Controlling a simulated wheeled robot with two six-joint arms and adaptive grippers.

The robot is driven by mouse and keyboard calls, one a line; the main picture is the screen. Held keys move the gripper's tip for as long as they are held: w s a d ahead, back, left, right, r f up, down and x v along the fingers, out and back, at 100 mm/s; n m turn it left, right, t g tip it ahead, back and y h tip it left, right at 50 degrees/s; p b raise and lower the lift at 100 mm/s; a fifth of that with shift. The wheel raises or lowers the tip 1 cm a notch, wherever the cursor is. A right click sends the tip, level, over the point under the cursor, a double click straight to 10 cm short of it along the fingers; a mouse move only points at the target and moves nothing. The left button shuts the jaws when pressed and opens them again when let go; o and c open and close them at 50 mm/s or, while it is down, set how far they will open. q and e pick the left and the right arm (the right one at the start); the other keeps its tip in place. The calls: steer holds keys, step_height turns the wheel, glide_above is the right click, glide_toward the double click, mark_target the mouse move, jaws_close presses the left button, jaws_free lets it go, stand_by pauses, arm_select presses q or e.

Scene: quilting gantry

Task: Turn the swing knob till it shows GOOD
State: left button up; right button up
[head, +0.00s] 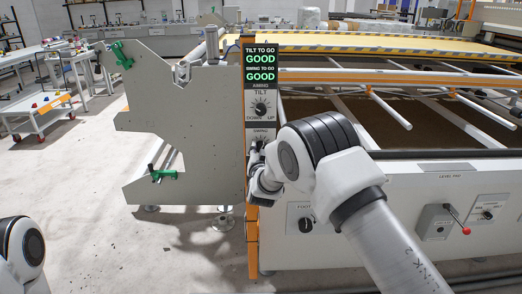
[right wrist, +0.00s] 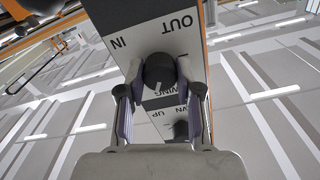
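The control post shows a tilt readout (head: 259,59) and a swing readout (head: 260,76), both reading GOOD in green. The tilt knob (head: 261,108) is below them, black with a pale dial. The swing knob (right wrist: 159,71) sits lower on the post, a black round knob between the IN and OUT labels. In the head view my right gripper mostly hides it. My right gripper (right wrist: 160,75) has one finger on each side of the swing knob, and its pads look closed against it. My left gripper is out of view; only part of my left arm shows at the lower left.
A grey plate with green handles (head: 163,174) stands left of the post. A cart (head: 50,105) stands far left; floor between is clear.

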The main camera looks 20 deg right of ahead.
steer(key=o, duration=0.4)
steer(key=shift+f, duration=0.1)
steer(key=shift+c, duration=0.2)
steer(key=v, duration=1.2)
steer(key=s+d+f+g, duration=0.25)
steer(key=s+f, duration=0.25)
steer(key=f, duration=0.3)
steer(key=s+d+f+g+p, duration=0.1)
steer(key=s+d+f+g, duration=0.2)
steer(key=f, duration=0.4)
steer(key=s+d+f+g, duration=0.2)
steer(key=s+f, duration=0.4)
steer(key=f, duration=0.2)
steer(key=s+d+f+n+g+y, duration=0.1)
steer(key=s+f+g, duration=0.1)
steer(key=s+f, duration=0.3)
steer(key=s+f+n+g+y, duration=0.1)
steer(key=s+f+g, duration=0.15)
steer(key=s, duration=0.45)
steer(key=s+a+n+g+y, duration=0.1)
steer(key=s+n+g, duration=0.1)
steer(key=s, duration=0.7)
steer(key=s+a+f+n+g+y, duration=0.1)
steer(key=s+a+g+y, duration=0.1)
steer(key=s, duration=0.7)
steer(key=shift+a+f+n+g+p, duration=0.3)
steer(key=shift+a+n+g+p, duration=0.1)
steer(key=shift+g, duration=0.4)
